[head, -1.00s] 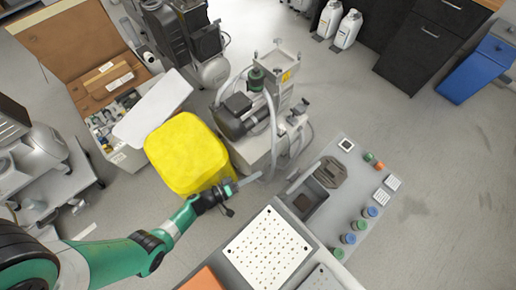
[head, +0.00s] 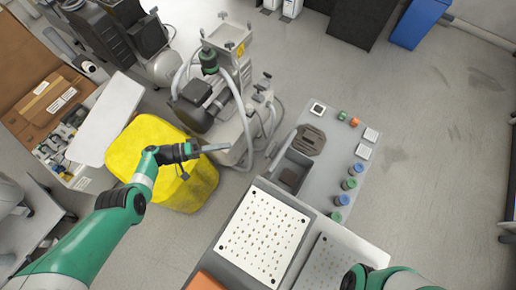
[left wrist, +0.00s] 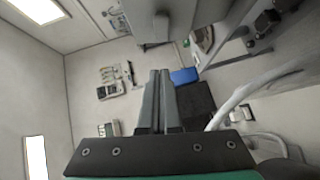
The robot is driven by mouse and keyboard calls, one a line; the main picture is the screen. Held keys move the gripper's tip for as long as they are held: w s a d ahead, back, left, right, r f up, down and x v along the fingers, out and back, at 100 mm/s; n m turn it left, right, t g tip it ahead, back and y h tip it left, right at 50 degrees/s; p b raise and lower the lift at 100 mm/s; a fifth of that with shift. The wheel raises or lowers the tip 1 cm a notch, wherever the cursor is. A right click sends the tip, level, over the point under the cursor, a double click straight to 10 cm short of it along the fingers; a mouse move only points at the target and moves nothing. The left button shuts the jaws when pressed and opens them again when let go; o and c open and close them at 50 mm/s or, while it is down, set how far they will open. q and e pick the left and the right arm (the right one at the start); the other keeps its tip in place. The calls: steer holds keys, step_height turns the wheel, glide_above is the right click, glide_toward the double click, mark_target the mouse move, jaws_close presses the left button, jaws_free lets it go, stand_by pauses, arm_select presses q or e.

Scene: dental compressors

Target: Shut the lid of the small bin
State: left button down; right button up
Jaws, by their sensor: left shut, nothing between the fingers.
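The small bin (head: 277,174) is a grey open-topped box set at the left edge of the grey bench panel, with a dark brown patch inside. A dark grey-brown slotted piece (head: 309,140) lies just beyond its opening; it looks like the lid folded back, though I cannot be sure.
A yellow bin (head: 193,187) stands below my left forearm. A compressor on a grey base (head: 237,125) with hoses stands close beyond my left gripper. A perforated white plate (head: 262,237) is nearer on the bench. Blue and green knobs (head: 348,184) line the panel's right side.

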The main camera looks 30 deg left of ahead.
mark_target(274, 153)
arm_select(q)
steer(key=s+d+b+x, duration=0.1)
steer(key=s+b+x, duration=0.1)
steer(key=x, duration=1)
steer(key=shift+d+f+b, duration=0.2)
steer(key=shift+d+b, duration=0.4)
steer(key=shift+b, duration=0.15)
arm_select(e)
step_height(274, 153, down, 4)
steer(key=shift+r, duration=0.2)
arm_select(q)
steer(key=shift+w, duration=0.1)
